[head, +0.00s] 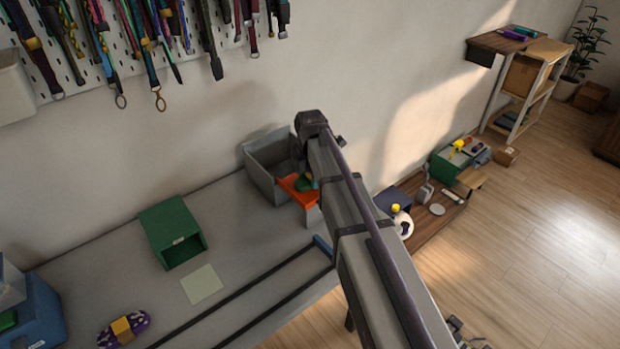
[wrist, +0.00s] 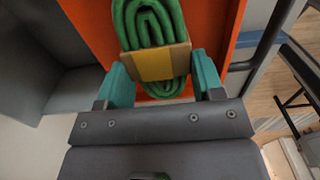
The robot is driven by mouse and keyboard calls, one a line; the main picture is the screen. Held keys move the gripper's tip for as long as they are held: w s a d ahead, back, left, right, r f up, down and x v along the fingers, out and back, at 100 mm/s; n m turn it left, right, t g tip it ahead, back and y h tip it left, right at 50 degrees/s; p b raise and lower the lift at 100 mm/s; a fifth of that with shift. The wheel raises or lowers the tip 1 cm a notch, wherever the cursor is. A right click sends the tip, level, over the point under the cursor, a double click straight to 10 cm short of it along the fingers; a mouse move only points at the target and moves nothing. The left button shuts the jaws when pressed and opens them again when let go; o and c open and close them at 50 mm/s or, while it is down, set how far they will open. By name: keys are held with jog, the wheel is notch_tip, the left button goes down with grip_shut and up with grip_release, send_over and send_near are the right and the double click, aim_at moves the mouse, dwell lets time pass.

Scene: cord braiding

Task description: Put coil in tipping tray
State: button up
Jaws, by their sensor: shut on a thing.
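A green cord coil (wrist: 152,22) with a tan and yellow band (wrist: 154,63) is between the teal fingertips of my gripper (wrist: 162,76), which is shut on the band. The orange tipping tray (wrist: 88,20) lies behind the coil in the wrist view. In the head view the orange tray (head: 291,190) is at the right end of the bench, with the green coil (head: 304,182) over it. My arm hides part of both there. I cannot tell whether the coil touches the tray floor.
A grey open bin (head: 262,178) stands directly behind the orange tray. A green box (head: 172,232), a pale square (head: 202,284) and a purple coil (head: 124,328) are further left on the bench (head: 100,270). Two dark rails run along its front. A low wooden platform (head: 440,222) is at right.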

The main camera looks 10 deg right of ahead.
aim_at(310, 177)
jog(key=shift+f, duration=0.25)
jog(key=o, duration=1.1)
jog(key=shift+r, duration=0.1)
notch_tip(310, 177, up, 13)
jog(key=p, duration=1.3)
jog(key=s+m, duration=1.4)
jog(key=m, duration=0.1)
jog(key=s+m, duration=0.7)
jog(key=m, duration=0.1)
jog(key=shift+s+f+b, duration=0.3)
jog(key=shift+f+b, duration=0.05)
jog(key=shift+b, duration=0.05)
